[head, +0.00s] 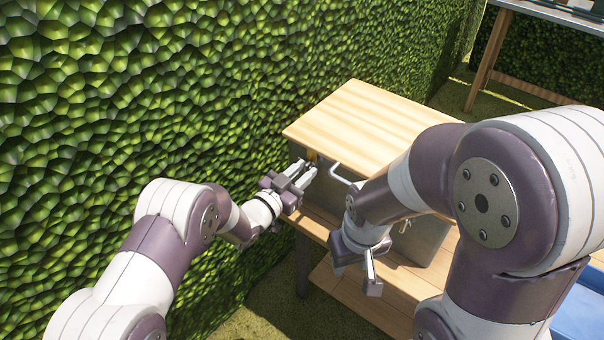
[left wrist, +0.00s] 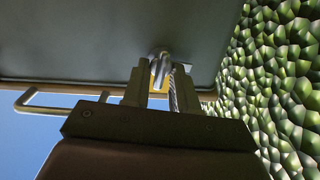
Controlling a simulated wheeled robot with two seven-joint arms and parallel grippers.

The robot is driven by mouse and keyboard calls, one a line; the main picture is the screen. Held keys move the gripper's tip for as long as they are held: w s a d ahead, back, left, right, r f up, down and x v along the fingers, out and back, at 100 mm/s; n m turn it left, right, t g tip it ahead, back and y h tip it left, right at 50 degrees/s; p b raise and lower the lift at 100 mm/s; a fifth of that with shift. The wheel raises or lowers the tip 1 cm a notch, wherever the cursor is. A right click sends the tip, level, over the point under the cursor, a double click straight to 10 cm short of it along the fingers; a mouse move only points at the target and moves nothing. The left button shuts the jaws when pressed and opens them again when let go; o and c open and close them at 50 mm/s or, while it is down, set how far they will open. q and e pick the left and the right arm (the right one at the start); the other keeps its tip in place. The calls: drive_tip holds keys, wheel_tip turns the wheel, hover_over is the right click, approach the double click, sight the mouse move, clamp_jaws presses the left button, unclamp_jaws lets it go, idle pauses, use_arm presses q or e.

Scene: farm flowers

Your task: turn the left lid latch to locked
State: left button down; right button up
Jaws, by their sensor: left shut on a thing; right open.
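A grey box (head: 428,238) with a light wooden lid (head: 365,118) stands on a wooden table. The left lid latch, with a yellow part (head: 312,156), is at the lid's front left corner; the left wrist view shows its metal piece (left wrist: 157,64) between my fingers. My left gripper (head: 308,174) is shut on the latch, and its fingers (left wrist: 160,88) partly hide it. I cannot tell the latch's exact angle. My right gripper (head: 356,270) is open and empty in front of the box, pointing down.
A bar handle (head: 342,174) sticks out from the box front, right of my left gripper; it also shows in the left wrist view (left wrist: 42,108). A leafy hedge (head: 150,90) stands close on the left. A blue surface (head: 582,308) is at lower right.

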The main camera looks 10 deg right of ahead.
use_arm(q)
drive_tip(key=shift+s+d+f+m+b, duration=0.1)
drive_tip(key=shift+f+m+b, duration=0.05)
drive_tip(key=shift+m+b, duration=2.35)
drive_tip(key=shift+s+f+m+b, duration=0.1)
drive_tip(key=shift+m+b, duration=1.75)
drive_tip(key=shift+m, duration=1.2)
drive_tip(key=shift+d+f+m+b, duration=0.1)
drive_tip(key=shift+f+m+b, duration=0.05)
drive_tip(key=shift+m+b, duration=2.35)
drive_tip(key=shift+m+p, duration=0.3)
drive_tip(key=shift+m, duration=0.05)
drive_tip(key=c, duration=0.9)
unclamp_jaws()
drive_tip(key=shift+r, duration=0.1)
drive_tip(key=shift+c, duration=0.2)
drive_tip(key=shift+a, duration=0.1)
drive_tip(key=p+v, duration=0.2)
drive_tip(key=v, duration=1)
drive_tip(key=shift+s+a, duration=0.25)
